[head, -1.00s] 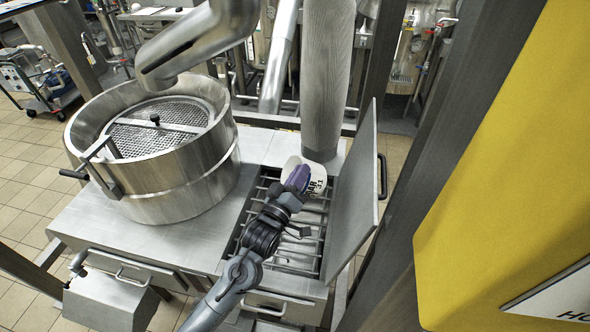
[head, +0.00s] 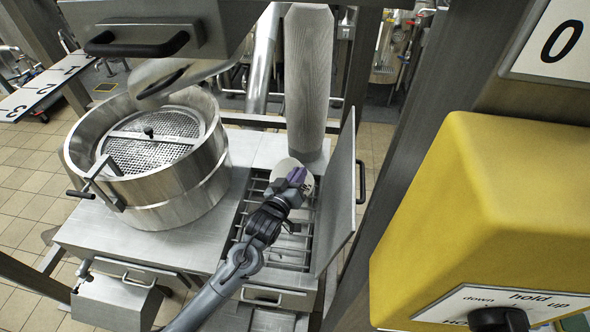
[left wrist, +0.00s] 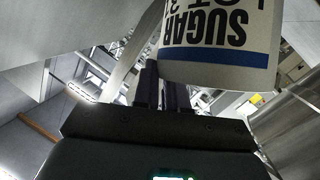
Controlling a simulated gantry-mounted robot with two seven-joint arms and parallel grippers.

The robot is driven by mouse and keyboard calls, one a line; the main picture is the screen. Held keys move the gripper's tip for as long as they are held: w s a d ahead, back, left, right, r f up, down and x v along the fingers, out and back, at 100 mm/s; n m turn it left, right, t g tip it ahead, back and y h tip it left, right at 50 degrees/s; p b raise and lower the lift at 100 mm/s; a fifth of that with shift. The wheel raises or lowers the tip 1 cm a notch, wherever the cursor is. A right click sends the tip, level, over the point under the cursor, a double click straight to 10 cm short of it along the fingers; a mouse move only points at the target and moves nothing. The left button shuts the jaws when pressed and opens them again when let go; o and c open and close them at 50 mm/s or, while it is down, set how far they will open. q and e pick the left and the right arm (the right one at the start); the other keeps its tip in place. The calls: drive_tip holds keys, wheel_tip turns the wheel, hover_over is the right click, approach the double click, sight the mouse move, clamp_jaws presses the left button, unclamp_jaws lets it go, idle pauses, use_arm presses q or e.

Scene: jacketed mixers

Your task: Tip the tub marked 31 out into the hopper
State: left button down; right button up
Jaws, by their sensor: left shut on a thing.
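My left gripper (head: 292,182) is shut on the white tub (head: 288,166) and holds it over the back part of the hopper grate (head: 285,232). In the left wrist view the tub (left wrist: 214,68) has a blue band and the words SUGAR LOT with a 3 partly cut off, upside down in the picture. The gripper fingers (left wrist: 163,92) are against it. The hopper is a steel opening with a barred grate, and its lid (head: 337,200) stands open on the right. The gripper hides part of the tub, and its contents do not show. My right gripper is not in view.
A round steel sieve drum (head: 150,165) stands left of the hopper. A ribbed grey sleeve (head: 308,85) rises just behind the tub. A yellow control box (head: 480,210) and a dark post (head: 430,140) are close on the right.

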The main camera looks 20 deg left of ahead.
use_arm(q)
drive_tip(key=shift+w+d+r+m+g+p, duration=0.5)
drive_tip(key=shift+m+g+p, duration=0.3)
drive_tip(key=shift+p, duration=1.65)
drive_tip(key=p, duration=0.2)
drive_tip(key=f+m+g+y+p, duration=0.1)
drive_tip(key=p, duration=0.1)
drive_tip(key=shift+w+d+f+g, duration=0.1)
drive_tip(key=shift+w+d+g, duration=0.1)
drive_tip(key=shift+d+g, duration=0.1)
drive_tip(key=shift+w+f+m+g+p, duration=0.1)
drive_tip(key=shift+f+m+g+p, duration=0.3)
drive_tip(key=shift+m+p, duration=0.3)
drive_tip(key=shift+d+f+y+p, duration=0.1)
drive_tip(key=shift+f+y+p, duration=0.15)
drive_tip(key=shift+y+p, duration=0.15)
drive_tip(key=shift+g, duration=0.3)
drive_tip(key=shift+f, duration=0.15)
